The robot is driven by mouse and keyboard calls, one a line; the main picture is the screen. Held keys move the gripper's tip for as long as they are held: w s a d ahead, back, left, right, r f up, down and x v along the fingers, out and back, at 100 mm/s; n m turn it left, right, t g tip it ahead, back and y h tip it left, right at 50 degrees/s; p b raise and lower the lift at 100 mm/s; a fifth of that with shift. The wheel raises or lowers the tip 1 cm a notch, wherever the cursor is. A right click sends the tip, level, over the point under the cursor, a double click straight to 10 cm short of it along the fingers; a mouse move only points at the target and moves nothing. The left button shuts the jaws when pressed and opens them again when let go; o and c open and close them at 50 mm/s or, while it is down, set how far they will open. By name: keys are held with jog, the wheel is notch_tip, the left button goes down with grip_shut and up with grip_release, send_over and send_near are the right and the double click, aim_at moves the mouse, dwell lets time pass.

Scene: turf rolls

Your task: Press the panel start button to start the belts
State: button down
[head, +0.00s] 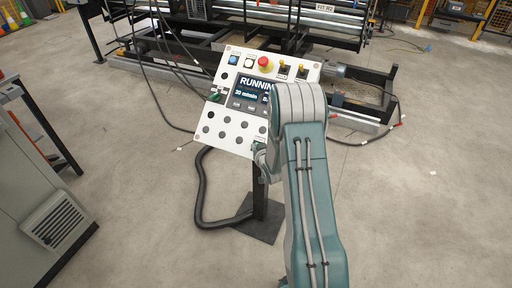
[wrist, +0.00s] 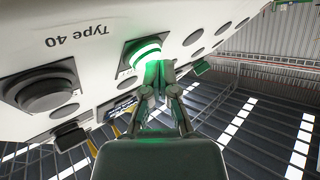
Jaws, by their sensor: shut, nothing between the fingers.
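The white control panel (head: 231,140) stands tilted on a post, and its display (head: 250,90) reads "RUNNING" with "20 minute" below. A round green button (wrist: 146,50) glows brightly on the panel in the wrist view. My gripper (wrist: 157,78) is shut and empty, its fingertips at the edge of the lit button and tinted green by it. Whether they still touch it I cannot tell. In the head view my gripper (head: 262,158) is at the panel's lower right edge, mostly hidden by my arm. My arm also covers the panel's right part.
A red mushroom button (head: 265,62) and a blue button (head: 233,60) sit along the panel's top. The roller machine (head: 290,18) stands behind. A black hose (head: 200,190) loops beside the post. A grey cabinet (head: 40,180) is at left; open floor lies right.

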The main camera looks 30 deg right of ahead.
jog(key=shift+s+a+r, duration=0.35)
jog(key=shift+a+r, duration=0.05)
jog(key=shift+r, duration=0.15)
jog(key=r, duration=0.1)
jog(key=s+a+r, duration=0.2)
jog(key=shift+a+r, duration=0.25)
jog(key=shift+r, duration=0.15)
dwell(0.8)
